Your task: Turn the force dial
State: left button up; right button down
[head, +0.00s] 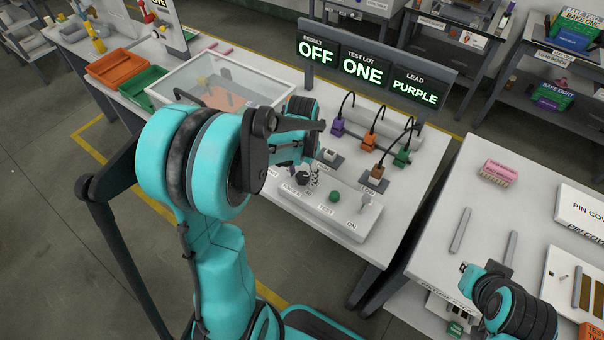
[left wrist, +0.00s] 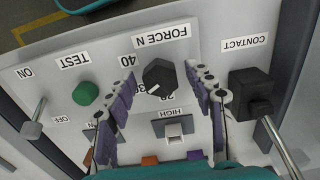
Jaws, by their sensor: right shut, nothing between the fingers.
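The force dial is a black faceted knob (left wrist: 159,75) on a pale panel under the label "FORCE N". Its white mark points down-left in the left wrist view, between the "40" and "20" marks; a number there is partly hidden by a finger. My left gripper (left wrist: 160,72) is open, with one purple-padded finger on each side of the dial and a small gap on both sides. In the head view my left gripper (head: 310,172) hangs over the panel and partly covers the dial. My right gripper (head: 466,268) is shut and empty by the right table.
Behind stand plugs with cables (head: 369,140) and a display (head: 365,70) reading OFF, ONE, PURPLE. A clear-lidded box (head: 228,82) is at left.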

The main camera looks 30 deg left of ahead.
aim_at(302, 176)
pick_arm(q)
jog(key=shift+r, duration=0.1)
notch_tip(302, 176, up, 12)
dwell(0.5)
dwell(0.5)
jog(key=s+d+f+n+t, duration=0.1)
jog(key=s+d+t, duration=0.6)
jog(key=s+d, duration=0.3)
jog(key=shift+s+d+f+b, duration=0.25)
jog(key=shift+d+f+b, duration=0.05)
dwell(2.7)
